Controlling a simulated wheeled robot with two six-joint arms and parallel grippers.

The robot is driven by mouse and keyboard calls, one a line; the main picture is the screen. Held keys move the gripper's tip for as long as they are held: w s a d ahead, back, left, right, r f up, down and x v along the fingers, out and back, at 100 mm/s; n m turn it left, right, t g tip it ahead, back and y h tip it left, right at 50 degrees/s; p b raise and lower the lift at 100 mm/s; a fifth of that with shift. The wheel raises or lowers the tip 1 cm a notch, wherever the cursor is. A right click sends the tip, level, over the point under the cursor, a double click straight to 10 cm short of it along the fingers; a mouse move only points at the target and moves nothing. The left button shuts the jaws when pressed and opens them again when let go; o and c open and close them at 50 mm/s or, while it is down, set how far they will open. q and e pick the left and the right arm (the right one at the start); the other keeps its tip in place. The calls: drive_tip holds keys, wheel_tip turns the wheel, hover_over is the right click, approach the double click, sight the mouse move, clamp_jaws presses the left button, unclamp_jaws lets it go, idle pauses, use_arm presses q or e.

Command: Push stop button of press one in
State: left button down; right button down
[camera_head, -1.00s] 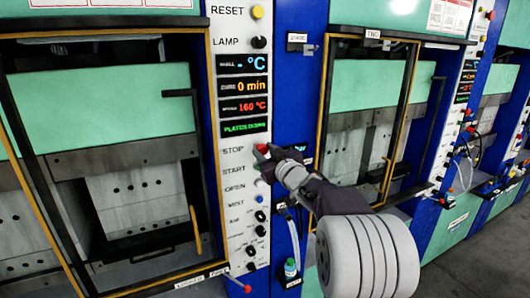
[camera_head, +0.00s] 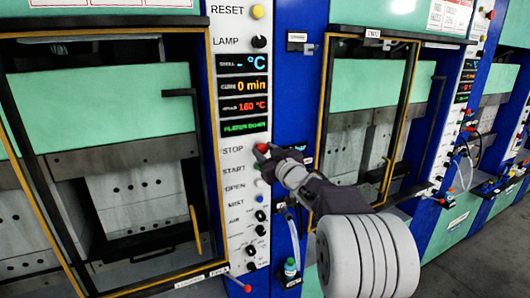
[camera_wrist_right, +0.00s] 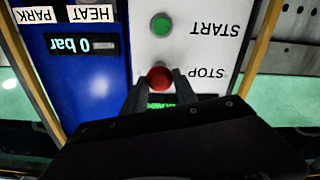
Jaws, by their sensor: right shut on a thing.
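The red stop button (camera_head: 261,148) sits beside the STOP label on the white control panel (camera_head: 229,205) of the near press. It also shows upside down in the right wrist view (camera_wrist_right: 160,76), below the green start button (camera_wrist_right: 161,25). My right gripper (camera_head: 268,154) reaches in from the lower right with its tips at the stop button. In the right wrist view its fingers (camera_wrist_right: 160,82) lie on either side of the red button, shut on it. How far the button is pressed cannot be told. My left gripper is not in view.
The panel has a yellow reset button (camera_head: 257,12), a lamp knob (camera_head: 259,42), lit displays (camera_head: 243,86) and several knobs below. The near press's framed opening (camera_head: 120,150) is on the left. A second press (camera_head: 365,130) stands to the right. Grey floor is clear at lower right.

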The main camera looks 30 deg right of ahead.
idle(0.5)
drive_tip(key=shift+w+d, duration=0.1)
drive_tip(key=shift+w, duration=0.65)
drive_tip(key=c, duration=0.9)
unclamp_jaws()
drive_tip(key=shift+c, duration=0.2)
drive_tip(key=shift+w, duration=0.2)
drive_tip(key=s+b, duration=0.1)
drive_tip(key=s, duration=0.8)
drive_tip(key=shift+a+b, duration=0.3)
drive_tip(key=shift+a, duration=0.1)
